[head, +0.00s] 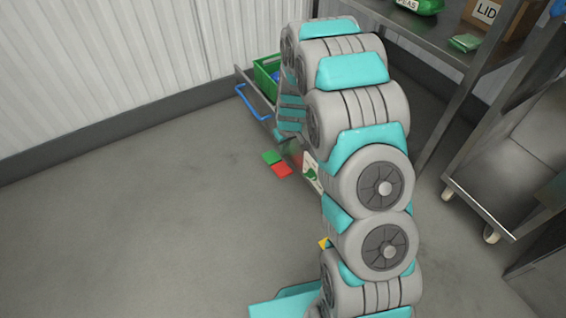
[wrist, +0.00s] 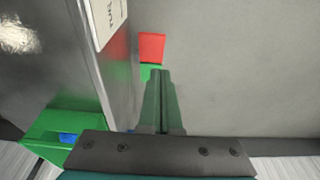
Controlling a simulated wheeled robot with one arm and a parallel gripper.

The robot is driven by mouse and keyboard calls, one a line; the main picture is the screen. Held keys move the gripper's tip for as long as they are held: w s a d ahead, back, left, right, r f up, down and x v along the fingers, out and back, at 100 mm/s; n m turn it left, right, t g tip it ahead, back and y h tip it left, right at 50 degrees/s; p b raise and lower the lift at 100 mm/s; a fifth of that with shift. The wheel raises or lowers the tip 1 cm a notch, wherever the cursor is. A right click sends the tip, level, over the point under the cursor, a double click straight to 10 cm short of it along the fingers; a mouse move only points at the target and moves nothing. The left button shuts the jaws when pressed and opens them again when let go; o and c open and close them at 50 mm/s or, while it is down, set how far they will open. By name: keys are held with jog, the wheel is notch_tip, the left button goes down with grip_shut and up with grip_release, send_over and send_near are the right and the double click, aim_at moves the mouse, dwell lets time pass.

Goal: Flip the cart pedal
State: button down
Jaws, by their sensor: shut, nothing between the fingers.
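The cart pedal has a green half (head: 271,157) and a red half (head: 282,170), low beside the cart near the floor. In the wrist view the red half (wrist: 152,47) shows clear, and the green half (wrist: 147,72) is partly hidden behind my fingers. My gripper (wrist: 161,74) is shut and empty, its tips overlapping the green half in the picture; I cannot tell whether they touch it. The cart's metal side (wrist: 112,70) stands just left of the fingers. In the head view my arm hides much of the cart and the gripper.
The cart has a blue handle (head: 250,105) and carries a green bin (head: 262,82) with something blue inside. A metal shelf (head: 440,50) stands at the right, with a wheeled rack (head: 480,205) below it. The floor left of the cart is clear up to the ribbed wall.

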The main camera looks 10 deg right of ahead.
send_near(281, 175)
jog(key=f, duration=0.2)
jog(key=w+f, duration=0.1)
jog(key=f, duration=0.2)
jog(key=shift+a+f, duration=0.1)
jog(key=shift+f, duration=0.6)
